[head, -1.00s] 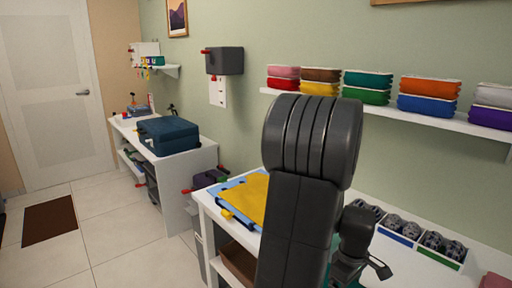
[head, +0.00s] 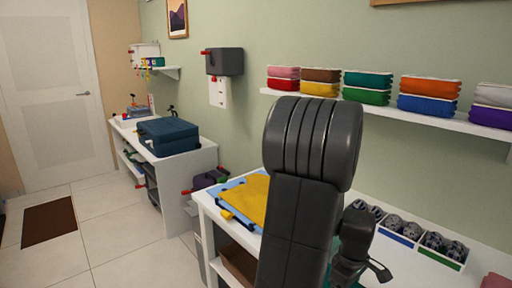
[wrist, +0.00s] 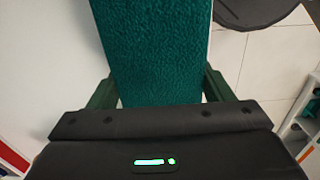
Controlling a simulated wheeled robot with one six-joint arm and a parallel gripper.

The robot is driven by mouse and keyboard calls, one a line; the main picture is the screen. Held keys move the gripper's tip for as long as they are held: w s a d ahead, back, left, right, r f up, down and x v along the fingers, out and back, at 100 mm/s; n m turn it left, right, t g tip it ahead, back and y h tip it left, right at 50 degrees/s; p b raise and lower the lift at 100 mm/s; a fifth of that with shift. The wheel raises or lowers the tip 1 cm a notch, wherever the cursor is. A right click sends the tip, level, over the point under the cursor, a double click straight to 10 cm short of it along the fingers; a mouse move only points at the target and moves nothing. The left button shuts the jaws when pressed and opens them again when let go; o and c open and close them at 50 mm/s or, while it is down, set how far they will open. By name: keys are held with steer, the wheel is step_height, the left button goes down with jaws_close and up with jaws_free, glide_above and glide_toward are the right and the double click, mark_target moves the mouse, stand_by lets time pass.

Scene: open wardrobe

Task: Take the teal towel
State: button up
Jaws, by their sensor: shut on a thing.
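The teal towel (wrist: 155,45) fills the upper middle of the wrist view, a thick folded textured slab. My gripper (wrist: 160,95) is shut on it, with one dark green finger against each side. Its far end runs out of the top of the view. In the head view only a teal sliver (head: 332,262) shows beside my arm above the white table; the rest of the towel and the fingers are hidden there.
A wall shelf (head: 425,120) carries paired folded cloths, one pair being teal over green (head: 368,79). The white table (head: 212,212) holds a yellow garment (head: 250,195) and small trays (head: 400,235) of dark rolled items. The floor at left is mostly clear.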

steer(key=shift+o, duration=0.6)
steer(key=shift+c, duration=0.6)
step_height(320, 180, up, 7)
steer(key=p, duration=0.5)
steer(key=shift+r+p, duration=0.1)
steer(key=shift+p, duration=0.3)
